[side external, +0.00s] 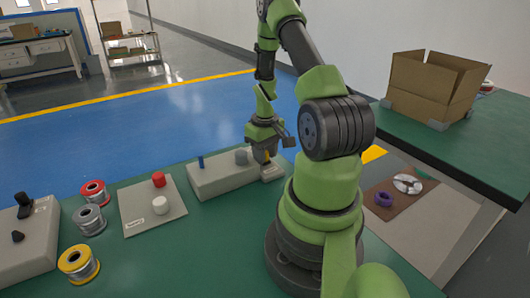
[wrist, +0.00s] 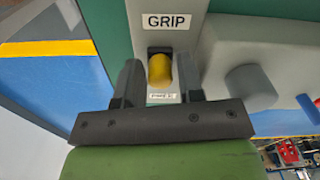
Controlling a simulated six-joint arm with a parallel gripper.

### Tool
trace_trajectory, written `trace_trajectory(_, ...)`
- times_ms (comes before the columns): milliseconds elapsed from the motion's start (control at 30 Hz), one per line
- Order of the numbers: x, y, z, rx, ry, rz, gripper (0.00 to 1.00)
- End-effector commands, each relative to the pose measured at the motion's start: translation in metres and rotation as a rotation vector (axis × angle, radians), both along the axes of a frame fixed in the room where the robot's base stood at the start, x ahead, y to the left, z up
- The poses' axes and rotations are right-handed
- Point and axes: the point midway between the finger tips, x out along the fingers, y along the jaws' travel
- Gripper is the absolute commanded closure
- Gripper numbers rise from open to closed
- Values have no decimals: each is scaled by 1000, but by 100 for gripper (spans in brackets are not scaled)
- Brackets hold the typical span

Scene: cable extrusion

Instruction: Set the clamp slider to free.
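The clamp slider has a yellow knob (wrist: 159,70) in a dark slot on a pale grey panel, close to a label reading GRIP (wrist: 166,22). A second, smaller label (wrist: 161,96) lies at the other end, nearer my gripper, and is too blurred to read surely. My gripper (wrist: 160,76) is open, with one dark finger on each side of the knob and a gap visible on both sides. In the side external view my gripper (side external: 266,150) is low over the right end of the grey control box (side external: 222,180), largely hiding the slider.
A grey round knob (wrist: 250,88) and a blue lever (wrist: 308,108) stand on the same box. On the green table are a panel with red (side external: 158,179) and white (side external: 160,205) buttons, and several wire spools (side external: 90,220). A cardboard box (side external: 425,90) stands at the right.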

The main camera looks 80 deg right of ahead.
Motion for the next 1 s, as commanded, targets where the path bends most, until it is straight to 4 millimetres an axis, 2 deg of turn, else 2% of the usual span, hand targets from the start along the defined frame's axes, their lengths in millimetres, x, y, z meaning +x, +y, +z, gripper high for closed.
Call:
trace_trajectory(33, 0, 0, 0, 0, 0, 0, 65)
trace_trajectory(100, 0, 0, 0, 0, 0, 0, 81)
trace_trajectory(200, 0, 0, 0, 0, 0, 0, 100)
trace_trajectory(367, 1, -1, 0, -1, -1, 0, 100)
trace_trajectory(733, 29, -30, 0, -2, -2, 0, 100)
trace_trajectory(1000, 32, -33, 1, -7, -5, 2, 100)
